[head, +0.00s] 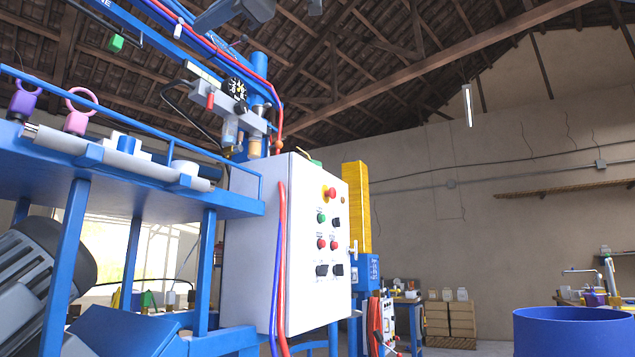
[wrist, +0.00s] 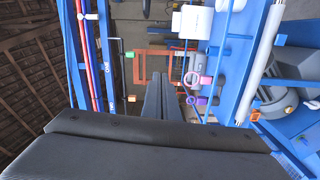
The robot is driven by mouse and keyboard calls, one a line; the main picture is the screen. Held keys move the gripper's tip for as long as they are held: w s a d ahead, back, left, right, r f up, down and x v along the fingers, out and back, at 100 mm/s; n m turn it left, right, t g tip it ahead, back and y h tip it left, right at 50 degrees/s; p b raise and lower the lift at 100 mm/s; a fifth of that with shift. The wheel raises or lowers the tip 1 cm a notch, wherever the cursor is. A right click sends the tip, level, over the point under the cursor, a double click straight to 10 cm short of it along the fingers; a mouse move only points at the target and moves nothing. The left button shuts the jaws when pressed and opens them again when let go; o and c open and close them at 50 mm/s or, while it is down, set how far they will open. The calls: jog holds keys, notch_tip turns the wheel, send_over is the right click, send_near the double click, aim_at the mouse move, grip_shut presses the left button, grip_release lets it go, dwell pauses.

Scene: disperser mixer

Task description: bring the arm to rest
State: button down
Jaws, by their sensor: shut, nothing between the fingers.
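My gripper (wrist: 162,98) shows in the wrist view as two long dark fingers lying side by side, shut and empty. It points toward the blue frame of the mixer, with free air around the fingertips.
A blue shelf (head: 150,190) with a rail juts out at the left of the head view. A grey motor (head: 40,275) sits beneath it. A blue drum (head: 575,330) stands at the lower right. Red and blue hoses (head: 281,250) hang beside the cabinet.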

jog(key=w+d+f+m+g+h, duration=0.1)
jog(key=w+d+f+m+h, duration=0.3)
jog(key=f, duration=1.2)
jog(key=w+f+m+g+h, duration=0.1)
jog(key=w+f+m+h, duration=0.4)
jog(key=f, duration=1.2)
jog(key=w+d+f+m+g, duration=0.1)
jog(key=d+f+m, duration=0.2)
jog(key=f, duration=0.5)
jog(key=w+d+f+m, duration=0.2)
jog(key=d+f+m, duration=0.1)
jog(key=f, duration=0.5)
jog(key=s+d+f+m+g+h, duration=0.25)
jog(key=s+d+f, duration=0.2)
jog(key=f, duration=0.55)
jog(key=s+d+f+m+g+h, duration=0.1)
jog(key=s+d+f+m, duration=0.25)
jog(key=d+f, duration=0.4)
jog(key=s+d+f+m+g+h, duration=0.1)
jog(key=s+d+f+m, duration=0.1)
jog(key=s+d+f, duration=0.4)
jog(key=s+d+f+m+g+h, duration=0.1)
jog(key=s+d+f+m+g, duration=0.15)
jog(key=s+f, duration=0.6)
jog(key=w+d+r+m+p, duration=0.1)
jog(key=d+r+m+p, duration=0.2)
jog(key=d+r+p, duration=0.5)
jog(key=shift+r+t+p, duration=0.25)
jog(key=shift+t+p, duration=0.05)
jog(key=shift+p, duration=4.55)
